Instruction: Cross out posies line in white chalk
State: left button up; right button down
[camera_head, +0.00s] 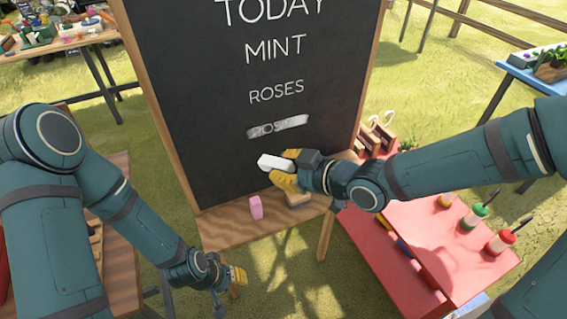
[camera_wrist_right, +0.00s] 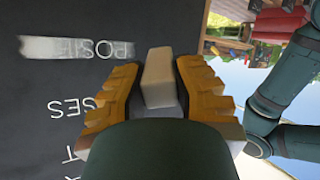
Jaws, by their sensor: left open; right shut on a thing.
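The blackboard (camera_head: 215,75) stands upright with the words TODAY, MINT, ROSES and a lowest line. A white chalk smear (camera_head: 278,127) lies over that posies line, densest at its right end, with some letters showing through. It also shows upside down in the right wrist view (camera_wrist_right: 75,48). My right gripper (camera_head: 290,168) is shut on a white chalk (camera_head: 273,162), just below the smear. The chalk shows between its yellow fingers in the wrist view (camera_wrist_right: 158,75). I cannot tell whether it touches the board. My left gripper (camera_head: 237,281) is open and empty, low left of the board's ledge.
A pink chalk (camera_head: 256,207) and a tan block (camera_head: 298,199) rest on the wooden ledge (camera_head: 225,228). A red table (camera_head: 390,258) with several paint bottles stands at the right. A wooden table (camera_head: 122,240) is at the left. Grass lies between them.

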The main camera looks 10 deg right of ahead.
pick_arm(q)
jog(key=shift+s, duration=0.15)
dwell(0.4)
